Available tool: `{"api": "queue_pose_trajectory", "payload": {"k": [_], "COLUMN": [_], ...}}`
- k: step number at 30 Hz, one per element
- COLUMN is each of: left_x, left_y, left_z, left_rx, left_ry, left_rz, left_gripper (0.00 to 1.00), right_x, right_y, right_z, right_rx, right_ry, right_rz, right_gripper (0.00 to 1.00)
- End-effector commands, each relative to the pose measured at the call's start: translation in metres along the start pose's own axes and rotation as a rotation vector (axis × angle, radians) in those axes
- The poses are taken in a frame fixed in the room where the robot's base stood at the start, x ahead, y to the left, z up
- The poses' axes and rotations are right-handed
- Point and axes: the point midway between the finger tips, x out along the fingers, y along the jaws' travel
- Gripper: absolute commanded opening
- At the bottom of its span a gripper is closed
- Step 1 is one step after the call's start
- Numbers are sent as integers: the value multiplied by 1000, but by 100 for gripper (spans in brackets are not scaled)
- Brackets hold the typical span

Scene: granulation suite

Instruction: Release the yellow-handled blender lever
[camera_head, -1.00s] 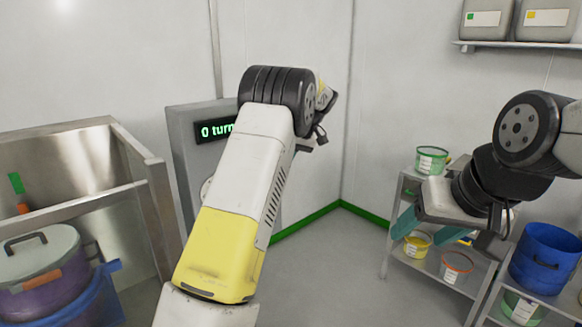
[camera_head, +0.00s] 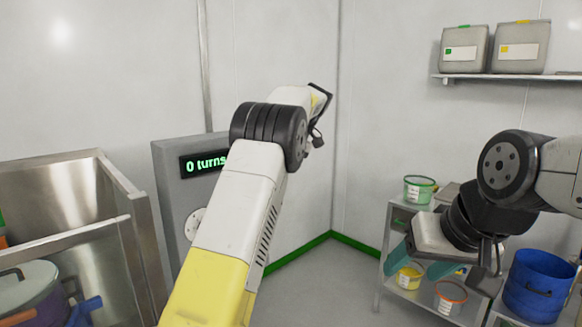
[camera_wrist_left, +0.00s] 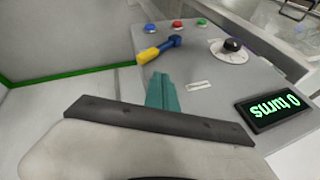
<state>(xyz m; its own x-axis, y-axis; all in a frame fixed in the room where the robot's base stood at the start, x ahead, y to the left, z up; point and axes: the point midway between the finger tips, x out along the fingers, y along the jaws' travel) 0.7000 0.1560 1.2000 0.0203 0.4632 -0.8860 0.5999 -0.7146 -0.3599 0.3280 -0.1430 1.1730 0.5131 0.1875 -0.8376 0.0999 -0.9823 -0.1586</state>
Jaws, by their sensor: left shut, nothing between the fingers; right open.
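The blender lever, with a yellow handle (camera_wrist_left: 149,54) and a blue arm (camera_wrist_left: 171,42), shows in the left wrist view on the grey control box (camera_wrist_left: 200,70). It does not show in the head view, where my left arm covers part of the box (camera_head: 172,215). My left gripper (camera_wrist_left: 162,78) is shut and empty. Its teal fingertips appear just below the yellow handle in the left wrist view; I cannot tell the gap in depth. My right gripper (camera_head: 419,266) is open and empty, in front of the shelf rack at the right.
The box has a display (camera_head: 205,163) reading "0 turns", a black knob (camera_wrist_left: 232,45), and blue, red and green buttons. A steel-walled bin (camera_head: 65,195) stands left. A rack (camera_head: 382,290) with tubs and a blue bucket (camera_head: 538,285) stand right.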

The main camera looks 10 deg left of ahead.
Motion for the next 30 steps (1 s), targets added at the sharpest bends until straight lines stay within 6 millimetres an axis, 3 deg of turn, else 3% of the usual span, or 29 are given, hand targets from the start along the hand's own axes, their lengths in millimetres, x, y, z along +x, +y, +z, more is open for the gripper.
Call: {"api": "queue_pose_trajectory", "payload": {"k": [8,22,26,30], "left_x": [-28,-32,-34,-37], "left_y": [6,4,-12,-50], "left_z": [-1,-1,-2,5], "left_rx": [0,1,24,90], "left_ry": [2,-1,-16,-44], "left_rz": [0,2,43,151], "left_gripper": [0,0,0,0], "right_x": [0,0,0,0], "right_y": [0,0,0,0], "right_z": [0,0,0,0], "right_rx": [0,0,0,0], "right_ry": [0,0,0,0], "right_rz": [0,0,0,0], "right_gripper": [61,61,61,61]}}
